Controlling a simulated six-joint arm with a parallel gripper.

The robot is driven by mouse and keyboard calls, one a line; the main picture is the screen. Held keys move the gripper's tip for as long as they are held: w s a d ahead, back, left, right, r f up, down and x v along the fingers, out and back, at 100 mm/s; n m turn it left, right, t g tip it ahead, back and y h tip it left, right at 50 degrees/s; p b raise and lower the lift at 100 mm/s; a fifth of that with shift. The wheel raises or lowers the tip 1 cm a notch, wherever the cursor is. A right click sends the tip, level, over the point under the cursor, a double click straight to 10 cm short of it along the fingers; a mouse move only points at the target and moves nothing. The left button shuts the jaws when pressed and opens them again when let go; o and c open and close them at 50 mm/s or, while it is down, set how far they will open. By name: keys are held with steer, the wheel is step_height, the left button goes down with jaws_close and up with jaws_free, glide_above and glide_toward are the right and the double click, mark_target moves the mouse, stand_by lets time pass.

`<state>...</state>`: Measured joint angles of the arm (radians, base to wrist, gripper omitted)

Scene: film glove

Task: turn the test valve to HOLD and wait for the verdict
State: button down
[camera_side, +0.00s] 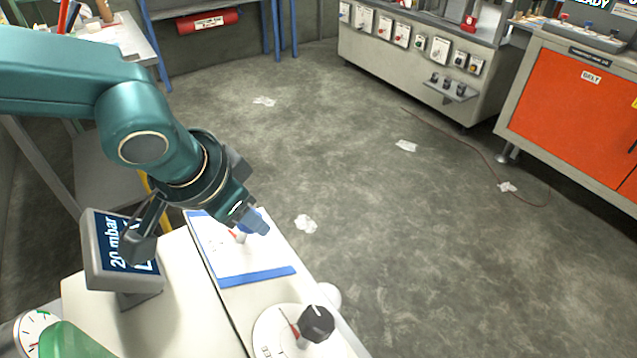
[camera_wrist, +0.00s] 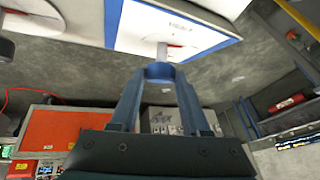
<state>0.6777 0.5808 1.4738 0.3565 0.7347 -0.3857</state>
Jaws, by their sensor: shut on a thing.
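My gripper (camera_side: 252,222) is over a white panel (camera_side: 258,262) with blue edges. In the wrist view, its two fingers (camera_wrist: 160,90) are shut on a blue round knob (camera_wrist: 160,72). The knob sits on a pale stem that reaches the panel, with a red mark at its foot. I take it for the test valve, but the lettering beside it is too small to read surely. My fingers hide much of the knob in the side view. A display (camera_side: 121,248) reads "20 mbar"; its lower line is partly hidden by a dark part of my arm.
A black knob (camera_side: 317,322) on a white round dial (camera_side: 270,335) stands near the panel. A gauge (camera_side: 38,325) and a green rounded thing (camera_side: 75,342) are at the lower left. Orange cabinets (camera_side: 570,100) and a control bench (camera_side: 415,50) stand across open floor.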

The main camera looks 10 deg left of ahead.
steer(key=shift+c, duration=1.9)
jaws_free()
steer(key=shift+r, duration=0.1)
steer(key=shift+v, duration=2.55)
